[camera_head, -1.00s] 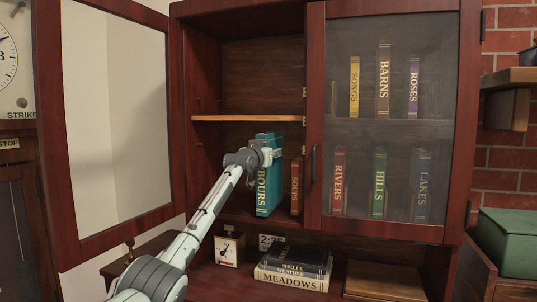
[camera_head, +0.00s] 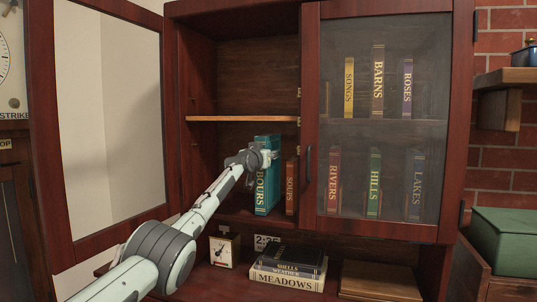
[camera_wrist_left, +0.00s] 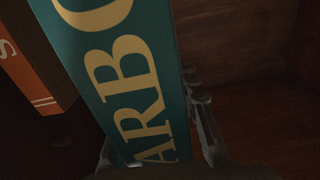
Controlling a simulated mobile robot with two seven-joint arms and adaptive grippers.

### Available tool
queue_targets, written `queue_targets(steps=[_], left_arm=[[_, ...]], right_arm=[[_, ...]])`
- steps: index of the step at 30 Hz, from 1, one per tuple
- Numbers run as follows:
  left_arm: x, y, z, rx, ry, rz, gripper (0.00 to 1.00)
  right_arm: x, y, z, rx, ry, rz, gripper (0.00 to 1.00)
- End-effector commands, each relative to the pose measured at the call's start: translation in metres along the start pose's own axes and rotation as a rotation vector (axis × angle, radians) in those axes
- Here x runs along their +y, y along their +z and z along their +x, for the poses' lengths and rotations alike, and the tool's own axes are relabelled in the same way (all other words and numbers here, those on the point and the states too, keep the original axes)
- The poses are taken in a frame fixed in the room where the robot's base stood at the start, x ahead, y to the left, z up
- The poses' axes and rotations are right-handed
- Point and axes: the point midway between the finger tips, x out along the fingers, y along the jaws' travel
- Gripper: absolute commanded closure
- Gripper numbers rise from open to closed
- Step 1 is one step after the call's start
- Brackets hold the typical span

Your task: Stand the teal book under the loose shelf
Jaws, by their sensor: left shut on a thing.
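The teal book (camera_head: 267,192), lettered "...BOURS", is upright in the open left bay of the cabinet, below the loose shelf (camera_head: 235,119). A small gap shows between its top and the shelf board. My left gripper (camera_head: 265,157) is shut on the upper part of the book. In the left wrist view the teal book (camera_wrist_left: 125,75) fills the middle, with a finger of the left gripper (camera_wrist_left: 152,140) on each side. I cannot tell whether the book's foot rests on the bay floor. My right gripper is out of view.
A brown "SOUPS" book (camera_head: 291,188) stands close right of the teal one; it also shows in the wrist view (camera_wrist_left: 35,75). The left glass door (camera_head: 70,245) stands open; the right door (camera_head: 312,190) is shut.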

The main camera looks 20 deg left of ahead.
Motion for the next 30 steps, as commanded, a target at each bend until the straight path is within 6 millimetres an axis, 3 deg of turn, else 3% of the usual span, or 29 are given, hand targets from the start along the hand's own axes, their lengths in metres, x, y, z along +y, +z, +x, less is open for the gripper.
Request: queue_targets(steps=[3,4,10,23,30], left_arm=[[0.000,-0.004,0.000,0.007,0.000,0.000,1.00],[0.000,-0.004,0.000,0.007,0.000,0.000,0.69],[0.000,-0.002,0.000,0.004,0.000,0.000,0.46],[-0.001,0.003,-0.003,-0.003,0.002,0.001,0.46],[-0.001,0.002,-0.022,0.000,0.004,0.003,0.46]], right_arm=[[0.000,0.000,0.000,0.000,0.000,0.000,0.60],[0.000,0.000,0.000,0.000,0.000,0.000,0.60],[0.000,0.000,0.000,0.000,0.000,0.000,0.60],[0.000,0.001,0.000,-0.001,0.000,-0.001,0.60],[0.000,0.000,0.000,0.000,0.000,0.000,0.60]])
